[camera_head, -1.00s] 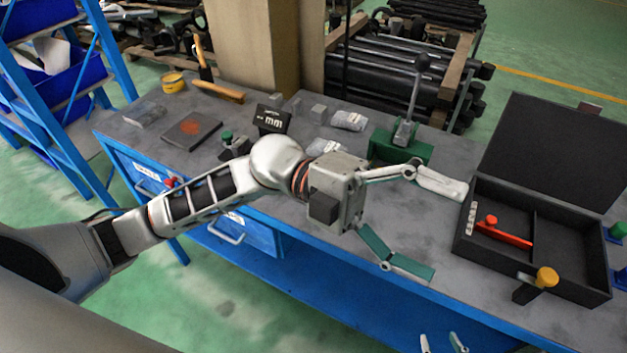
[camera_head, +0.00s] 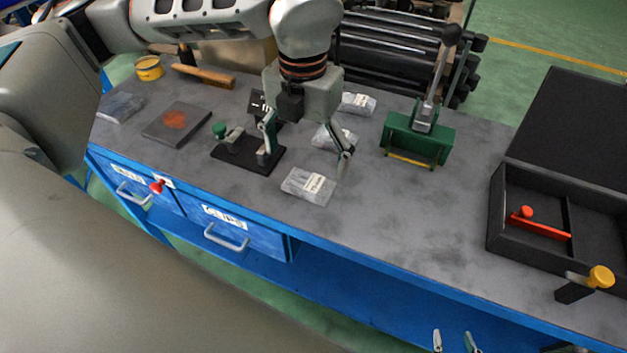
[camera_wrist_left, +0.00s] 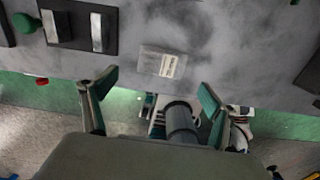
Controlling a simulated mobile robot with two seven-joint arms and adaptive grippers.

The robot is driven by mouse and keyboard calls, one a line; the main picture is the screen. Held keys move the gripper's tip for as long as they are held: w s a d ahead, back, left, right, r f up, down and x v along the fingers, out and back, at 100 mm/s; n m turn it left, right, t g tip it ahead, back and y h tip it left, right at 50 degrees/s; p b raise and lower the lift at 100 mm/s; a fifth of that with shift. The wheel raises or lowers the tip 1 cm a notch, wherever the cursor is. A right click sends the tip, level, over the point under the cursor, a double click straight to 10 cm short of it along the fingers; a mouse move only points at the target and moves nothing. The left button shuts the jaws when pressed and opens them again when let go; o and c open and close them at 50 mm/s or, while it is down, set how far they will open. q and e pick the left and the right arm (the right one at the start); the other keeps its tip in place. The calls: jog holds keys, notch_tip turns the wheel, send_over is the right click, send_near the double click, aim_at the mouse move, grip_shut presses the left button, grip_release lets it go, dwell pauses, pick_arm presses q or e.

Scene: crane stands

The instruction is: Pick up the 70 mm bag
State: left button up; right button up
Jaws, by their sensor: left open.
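Several clear bags with white labels lie on the grey bench: a front bag (camera_head: 309,186), a middle bag (camera_head: 325,137) and a back bag (camera_head: 357,104). The label print is too small to read, so I cannot tell which is the 70 mm bag. My left gripper (camera_head: 306,150) is open and empty, pointing down above the bench, with one finger overlapping the middle bag in the head view. In the left wrist view a labelled bag (camera_wrist_left: 160,62) lies ahead of the open fingers (camera_wrist_left: 155,95), apart from them. Only the fingertips of my right gripper (camera_head: 454,341) show, spread apart.
A black fixture (camera_head: 240,158) stands left of the front bag, and a black sign (camera_head: 256,104) is partly hidden behind my gripper. A green press (camera_head: 418,137) with a tall lever stands right. An open black case (camera_head: 495,210) is further right. Bench between them is clear.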

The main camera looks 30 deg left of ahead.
aim_at(309, 181)
pick_arm(q)
jog(key=f, duration=0.7)
jog(key=shift+w+d+f, duration=0.15)
jog(key=shift+w+f, duration=0.1)
jog(key=shift+f, duration=0.05)
jog(key=c, duration=1.3)
